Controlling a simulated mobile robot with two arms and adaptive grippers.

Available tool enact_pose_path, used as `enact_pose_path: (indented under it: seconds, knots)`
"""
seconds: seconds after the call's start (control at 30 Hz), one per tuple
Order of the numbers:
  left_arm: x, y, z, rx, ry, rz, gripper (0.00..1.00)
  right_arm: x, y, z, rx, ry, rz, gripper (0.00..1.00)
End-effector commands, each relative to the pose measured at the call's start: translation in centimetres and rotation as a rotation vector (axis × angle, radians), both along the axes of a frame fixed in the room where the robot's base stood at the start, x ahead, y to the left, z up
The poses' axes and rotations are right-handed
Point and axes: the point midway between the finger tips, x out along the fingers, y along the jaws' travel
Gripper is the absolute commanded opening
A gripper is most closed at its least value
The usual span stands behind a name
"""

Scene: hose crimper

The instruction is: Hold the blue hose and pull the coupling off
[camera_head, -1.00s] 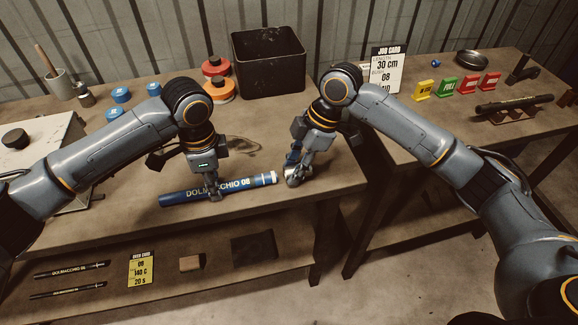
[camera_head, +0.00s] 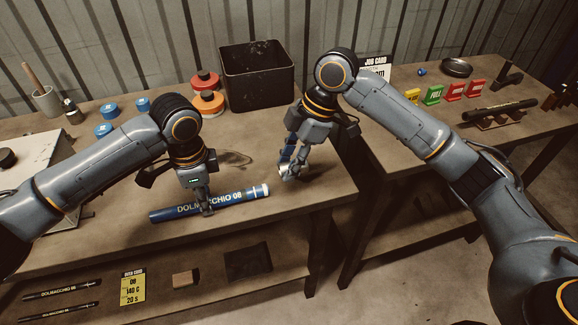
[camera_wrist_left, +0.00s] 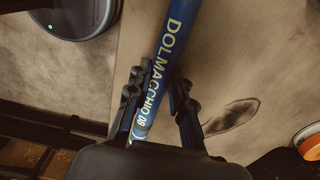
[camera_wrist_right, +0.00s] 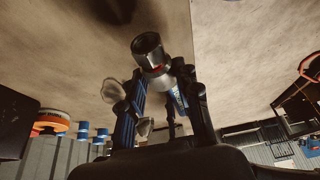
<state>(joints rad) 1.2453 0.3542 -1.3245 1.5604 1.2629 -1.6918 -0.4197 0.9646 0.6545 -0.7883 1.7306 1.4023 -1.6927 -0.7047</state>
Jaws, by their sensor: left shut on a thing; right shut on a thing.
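The blue hose (camera_head: 173,213) with DOLMACCHIO 08 lettering lies across the front of the left bench, its right end pale-banded. My left gripper (camera_head: 208,208) points down and is shut around the hose; the left wrist view also shows the hose (camera_wrist_left: 181,30) running between the fingers. My right gripper (camera_head: 289,172) is shut on the coupling, beyond the hose's right end and apart from it. In the right wrist view the coupling (camera_wrist_right: 150,60) is a silver piece with a dark ring, a blue part behind it. In the head view the fingers mostly hide it.
A black bin (camera_head: 259,88) stands at the back, beside red and orange round pieces (camera_head: 207,103). Several blue pieces (camera_head: 108,111) lie to the left. A job card (camera_head: 375,66) is partly behind my right arm. A gap separates the two benches.

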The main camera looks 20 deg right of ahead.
Motion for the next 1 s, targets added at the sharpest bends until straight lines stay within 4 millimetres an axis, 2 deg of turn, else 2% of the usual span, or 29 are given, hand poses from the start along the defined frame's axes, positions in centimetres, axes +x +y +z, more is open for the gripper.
enact_pose_path:
  seconds: [0.07,0.1,0.2,0.23,0.5,0.63,0.77,1.0]
  knots:
    - [0.0,0.0,0.0,0.0,-0.001,0.0,0.0,0.0,0.0,0.0,0.001,-0.001,0.0,0.0]
    - [0.0,0.0,0.0,0.0,0.0,0.0,0.23,0.0,0.0,0.0,0.001,-0.001,0.0,0.0]
    - [0.0,0.0,0.0,0.0,0.0,0.0,0.44,0.0,0.0,0.0,0.001,-0.001,0.0,0.0]
    - [0.0,0.0,0.0,0.0,0.0,0.0,0.48,0.0,0.0,0.0,0.001,-0.001,0.0,0.0]
    - [0.0,0.0,0.0,0.0,0.0,0.0,0.48,0.0,0.0,0.0,0.0,-0.001,0.0,0.0]
    - [0.0,0.0,0.7,-0.001,-0.001,0.0,0.48,0.0,0.0,0.0,0.0,-0.001,0.0,0.0]
    - [0.1,-0.1,2.8,-0.002,-0.004,0.0,0.48,0.0,0.0,0.0,0.0,-0.001,0.0,0.0]
    - [0.1,-0.1,8.0,-0.002,-0.003,0.0,0.48,0.0,0.0,0.0,0.0,-0.001,0.0,0.0]
